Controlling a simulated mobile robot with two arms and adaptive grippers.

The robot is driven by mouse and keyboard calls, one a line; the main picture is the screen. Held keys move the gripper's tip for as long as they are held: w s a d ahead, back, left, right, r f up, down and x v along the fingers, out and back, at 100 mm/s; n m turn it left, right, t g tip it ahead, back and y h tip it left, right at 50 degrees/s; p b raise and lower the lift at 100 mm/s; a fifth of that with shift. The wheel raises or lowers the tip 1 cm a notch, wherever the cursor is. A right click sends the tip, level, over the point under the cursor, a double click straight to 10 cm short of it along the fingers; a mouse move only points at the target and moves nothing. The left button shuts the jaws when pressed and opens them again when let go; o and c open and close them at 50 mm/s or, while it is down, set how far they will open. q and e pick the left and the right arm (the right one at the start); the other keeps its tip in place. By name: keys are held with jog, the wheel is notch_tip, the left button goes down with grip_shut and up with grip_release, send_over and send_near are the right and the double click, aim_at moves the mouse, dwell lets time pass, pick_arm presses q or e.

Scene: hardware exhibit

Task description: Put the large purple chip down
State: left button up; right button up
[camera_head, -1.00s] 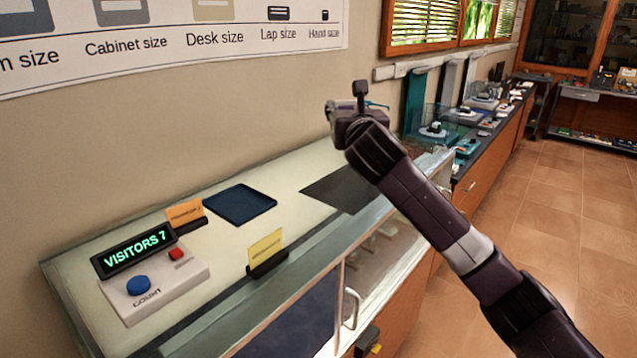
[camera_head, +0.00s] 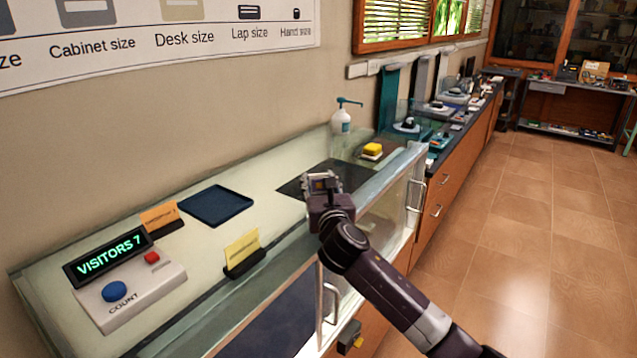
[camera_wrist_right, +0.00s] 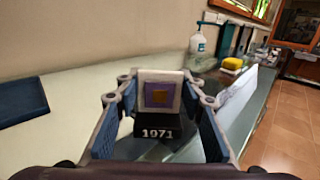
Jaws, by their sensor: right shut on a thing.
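The large purple chip (camera_wrist_right: 160,94) shows in the right wrist view as a purple square with a gold centre on a pale plate. It is upright on a black stand (camera_wrist_right: 157,131) marked "1971". My right gripper (camera_head: 321,184) is shut on this piece, with a blue-padded finger on each side in the wrist view. In the head view the gripper is over or just in front of a dark mat (camera_head: 294,188) on the glass counter. The chip's face is not clear there, and I cannot tell whether the stand touches the mat. My left gripper is not in view.
A dark blue tray (camera_head: 217,206) lies left of the mat. A pump bottle (camera_head: 341,121) and a yellow sponge (camera_head: 372,149) are behind the mat.

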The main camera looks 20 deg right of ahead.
jog(key=shift+f, duration=0.1)
jog(key=o, duration=1.2)
jog(key=shift+f, duration=0.1)
jog(key=s, duration=0.4)
jog(key=s+a, duration=0.1)
jog(key=s, duration=0.3)
jog(key=s+b, duration=0.1)
jog(key=s, duration=0.3)
jog(key=shift+a, duration=0.25)
